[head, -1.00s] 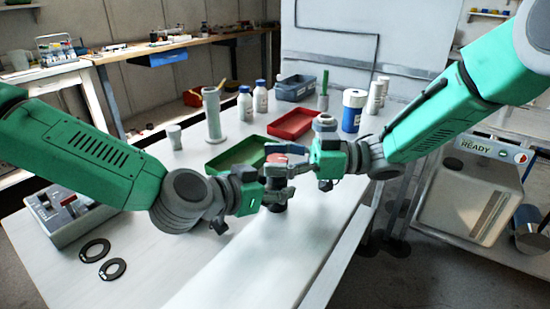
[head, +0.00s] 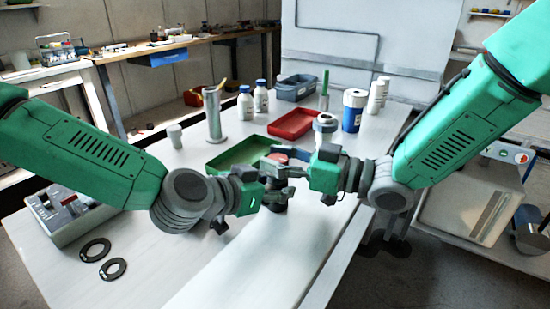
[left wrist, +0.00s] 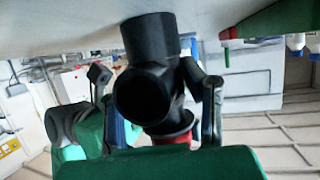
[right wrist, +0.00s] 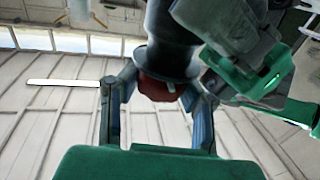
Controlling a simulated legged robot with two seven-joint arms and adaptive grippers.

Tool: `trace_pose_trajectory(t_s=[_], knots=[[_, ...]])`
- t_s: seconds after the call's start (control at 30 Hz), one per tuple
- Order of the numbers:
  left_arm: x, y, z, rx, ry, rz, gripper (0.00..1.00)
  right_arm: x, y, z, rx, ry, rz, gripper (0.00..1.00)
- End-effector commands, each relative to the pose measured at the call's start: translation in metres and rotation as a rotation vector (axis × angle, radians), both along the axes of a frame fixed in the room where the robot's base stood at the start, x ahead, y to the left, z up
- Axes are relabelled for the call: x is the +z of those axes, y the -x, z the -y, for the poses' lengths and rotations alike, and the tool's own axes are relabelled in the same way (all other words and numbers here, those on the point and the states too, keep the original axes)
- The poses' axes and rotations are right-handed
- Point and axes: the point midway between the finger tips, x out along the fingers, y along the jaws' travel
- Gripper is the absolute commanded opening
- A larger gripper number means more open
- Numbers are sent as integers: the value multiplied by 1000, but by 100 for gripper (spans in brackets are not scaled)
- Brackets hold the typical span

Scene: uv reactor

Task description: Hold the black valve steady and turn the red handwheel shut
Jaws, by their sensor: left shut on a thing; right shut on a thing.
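The black valve (head: 275,207) stands on the table, mostly hidden between my grippers in the head view. In the left wrist view the black valve (left wrist: 146,92) sits between the fingers of my left gripper (head: 272,194), which is shut on its body. The red handwheel (head: 279,157) is on top of the valve. My right gripper (head: 290,163) is shut on it from the right. In the right wrist view the red handwheel (right wrist: 158,87) lies between the two fingers, with a small pale mark on its edge.
Behind the grippers are a green tray (head: 212,163), a red tray (head: 293,124) and several bottles. A control box (head: 68,214) and two black rings (head: 112,269) lie at the left. The table front is clear.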

Motion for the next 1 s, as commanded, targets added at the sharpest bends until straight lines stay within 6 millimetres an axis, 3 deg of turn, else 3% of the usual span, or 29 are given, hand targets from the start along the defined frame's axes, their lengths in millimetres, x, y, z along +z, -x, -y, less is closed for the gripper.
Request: trace_pose_trajectory(t_s=[0.6,1.0], knots=[[-1,0,1,-1,0,-3,0,0,1,-3,-569,1,3,1],[-1,0,1,-1,0,-3,0,1,1,-3,-835,-2,3,1]])
